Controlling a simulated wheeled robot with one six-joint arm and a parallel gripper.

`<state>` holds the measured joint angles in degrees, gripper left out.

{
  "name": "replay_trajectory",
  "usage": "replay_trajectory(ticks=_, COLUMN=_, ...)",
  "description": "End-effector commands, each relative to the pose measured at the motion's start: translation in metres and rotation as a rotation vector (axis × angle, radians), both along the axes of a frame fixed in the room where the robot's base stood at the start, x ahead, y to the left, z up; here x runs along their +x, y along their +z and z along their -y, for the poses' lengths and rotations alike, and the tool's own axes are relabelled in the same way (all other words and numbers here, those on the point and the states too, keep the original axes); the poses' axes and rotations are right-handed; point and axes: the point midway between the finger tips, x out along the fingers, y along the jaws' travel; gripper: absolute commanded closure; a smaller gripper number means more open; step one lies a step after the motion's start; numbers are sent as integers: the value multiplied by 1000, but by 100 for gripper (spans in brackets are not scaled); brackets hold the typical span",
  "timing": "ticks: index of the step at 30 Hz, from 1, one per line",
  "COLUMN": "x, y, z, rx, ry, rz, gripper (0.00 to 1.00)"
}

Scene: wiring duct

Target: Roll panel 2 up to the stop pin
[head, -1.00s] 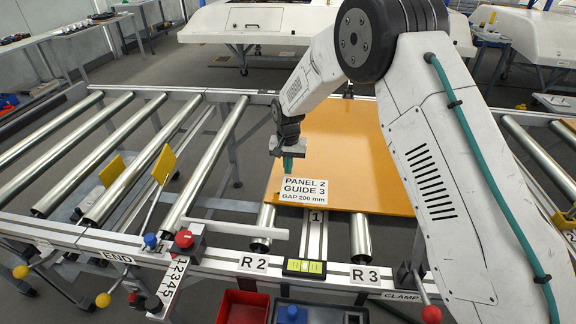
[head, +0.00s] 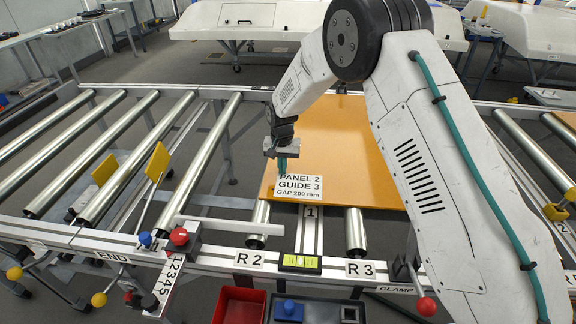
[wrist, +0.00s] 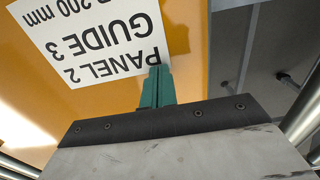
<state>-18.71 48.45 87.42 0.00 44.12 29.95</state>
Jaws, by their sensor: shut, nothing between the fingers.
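Panel 2 is a flat orange panel (head: 335,140) lying on the rollers, with a white label (head: 301,187) at its near left part reading PANEL 2, GUIDE 3, GAP 200 mm. My gripper (head: 281,166) is shut and empty at the panel's left side, by the label's top left corner. In the wrist view its teal fingers (wrist: 157,85) are together over the label's edge, close to the panel's edge (wrist: 185,45). I cannot tell whether they touch the panel. My arm hides the panel's right side. I cannot make out the stop pin for certain.
Bare rollers (head: 208,155) lie left of the panel. Two yellow plates (head: 158,162) stand among them. The front rail carries a red knob (head: 179,237), a numbered scale (head: 165,285) and a light bar (head: 228,225). A red bin (head: 238,306) sits below.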

Motion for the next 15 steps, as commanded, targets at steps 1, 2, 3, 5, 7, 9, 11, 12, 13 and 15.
replay_trajectory(ticks=1, x=0, y=-1, z=0, rx=0, ry=0, rz=0, gripper=100)
replay_trajectory(ticks=2, x=0, y=-1, z=0, rx=0, ry=0, rz=-1, gripper=100)
replay_trajectory(ticks=3, x=0, y=-1, z=0, rx=0, ry=0, rz=-1, gripper=100)
replay_trajectory(ticks=5, x=0, y=-1, z=0, rx=0, ry=0, rz=-1, gripper=100)
replay_trajectory(ticks=7, x=-1, y=-1, z=1, rx=-1, ry=0, rz=-1, gripper=100)
replay_trajectory(ticks=9, x=-1, y=-1, z=5, rx=-1, ry=-1, rz=-1, gripper=100)
replay_trajectory(ticks=11, x=-2, y=-1, z=9, rx=-1, ry=-2, rz=-1, gripper=100)
replay_trajectory(ticks=12, x=-2, y=-1, z=12, rx=-1, ry=-3, rz=-1, gripper=100)
replay_trajectory(ticks=13, x=-3, y=-1, z=14, rx=-1, ry=-3, rz=-1, gripper=100)
replay_trajectory(ticks=15, x=-4, y=-1, z=19, rx=-1, ry=-2, rz=-1, gripper=100)
